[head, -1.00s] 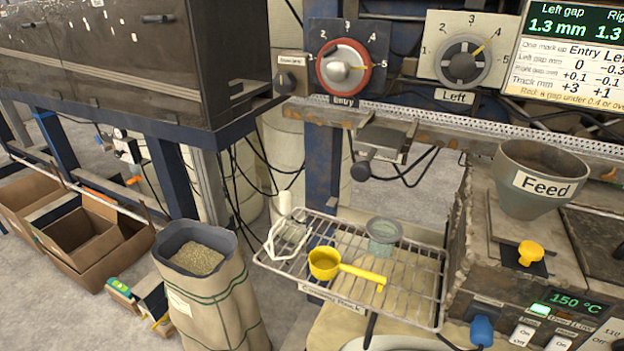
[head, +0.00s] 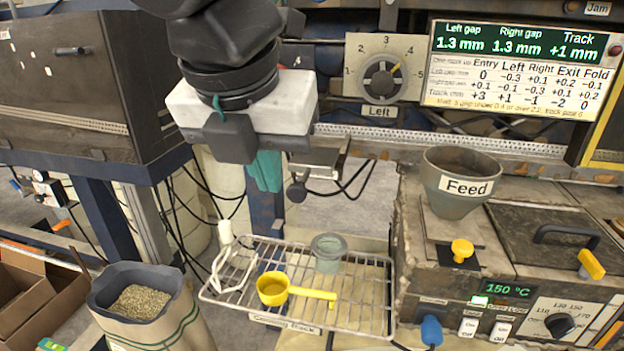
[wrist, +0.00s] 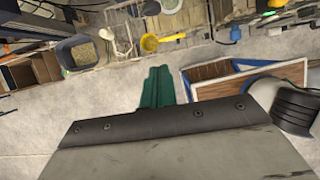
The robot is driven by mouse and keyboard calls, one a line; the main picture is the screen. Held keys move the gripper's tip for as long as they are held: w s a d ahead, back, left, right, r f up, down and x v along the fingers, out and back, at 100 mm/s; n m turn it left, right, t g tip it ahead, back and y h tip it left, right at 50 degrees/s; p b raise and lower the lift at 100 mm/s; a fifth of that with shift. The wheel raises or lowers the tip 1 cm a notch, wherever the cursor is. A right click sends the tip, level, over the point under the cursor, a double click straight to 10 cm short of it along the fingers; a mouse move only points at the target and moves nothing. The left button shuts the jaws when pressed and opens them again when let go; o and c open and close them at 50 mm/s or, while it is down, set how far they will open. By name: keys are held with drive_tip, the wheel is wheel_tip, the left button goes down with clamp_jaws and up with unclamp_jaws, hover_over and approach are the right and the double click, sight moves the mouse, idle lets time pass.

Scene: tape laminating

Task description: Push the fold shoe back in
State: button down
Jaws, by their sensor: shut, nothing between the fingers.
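The fold shoe appears to be the grey metal slide (head: 322,178) under the perforated rail, with a round dark knob at its front left. No label on it is readable, so I cannot be sure. My gripper (head: 265,172) hangs from the upper left in the head view, its teal fingers shut and empty. In that view the fingers are just left of the knob, with no clear contact. The wrist view shows the closed teal fingers (wrist: 158,88) above the floor. The slide is not clearly visible there.
A wire rack (head: 350,312) below holds a yellow scoop (head: 273,289) and a grey-green cup (head: 328,252). The Feed hopper (head: 460,180) and heated unit stand right. A sack of pellets (head: 140,300) stands lower left. A display (head: 515,65) hangs upper right. My arm covers the Entry dial.

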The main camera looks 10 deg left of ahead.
sight(312, 160)
drive_tip(key=w+f, duration=0.7)
drive_tip(key=f, duration=0.1)
drive_tip(key=shift+w+d+f, duration=0.3)
drive_tip(key=shift+w, duration=0.1)
drive_tip(key=shift+w, duration=0.1)
drive_tip(key=w, duration=0.8)
drive_tip(key=w+d, duration=0.1)
drive_tip(key=w, duration=0.3)
drive_tip(key=shift+w, duration=0.2)
drive_tip(key=shift+w+r, duration=0.1)
drive_tip(key=shift+w, duration=0.05)
